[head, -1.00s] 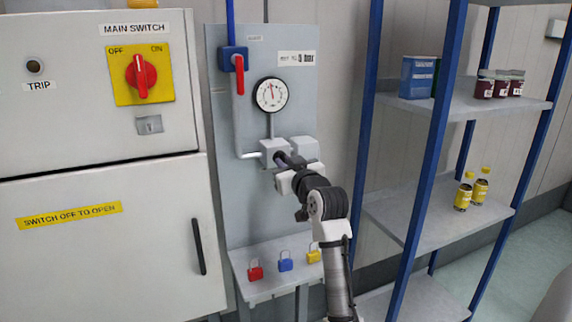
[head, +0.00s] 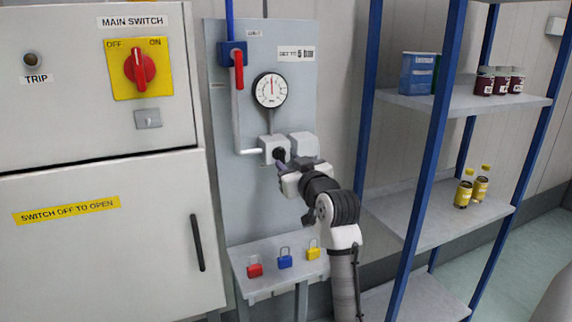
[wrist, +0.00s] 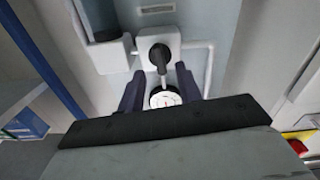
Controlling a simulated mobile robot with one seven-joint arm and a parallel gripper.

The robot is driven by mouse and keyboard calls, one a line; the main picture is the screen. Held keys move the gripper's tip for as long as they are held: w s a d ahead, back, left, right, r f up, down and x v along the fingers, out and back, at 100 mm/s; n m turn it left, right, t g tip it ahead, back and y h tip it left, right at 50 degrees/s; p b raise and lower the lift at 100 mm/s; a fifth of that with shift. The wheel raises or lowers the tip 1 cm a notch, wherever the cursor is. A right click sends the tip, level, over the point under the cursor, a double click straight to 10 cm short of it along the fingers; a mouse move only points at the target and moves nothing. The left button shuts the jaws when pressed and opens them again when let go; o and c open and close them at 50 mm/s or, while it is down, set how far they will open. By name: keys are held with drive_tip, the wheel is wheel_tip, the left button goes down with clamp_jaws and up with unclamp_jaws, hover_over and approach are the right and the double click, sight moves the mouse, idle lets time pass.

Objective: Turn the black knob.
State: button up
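The black knob (head: 280,154) sits on the front of a pale grey valve block (head: 268,147), below a round white gauge (head: 270,90). The gauge's needle points about straight up. My gripper (head: 284,167) is just below and in front of the knob in the head view, apart from it as far as I can tell. In the wrist view, which is upside down, my gripper (wrist: 158,80) is open with its two dark fingers spread. The knob (wrist: 159,54) shows beyond the fingertips, not between them. The gauge (wrist: 165,99) shows between the fingers.
A red-handled valve (head: 238,72) is on the panel's upper left. A small shelf (head: 282,274) below holds red, blue and yellow padlocks. The switch cabinet (head: 95,240) stands left, and a blue-framed rack (head: 420,150) stands close on the right.

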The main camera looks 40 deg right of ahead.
drive_tip(key=b+v, duration=0.2)
drive_tip(key=v, duration=0.8)
drive_tip(key=shift+a, duration=0.1)
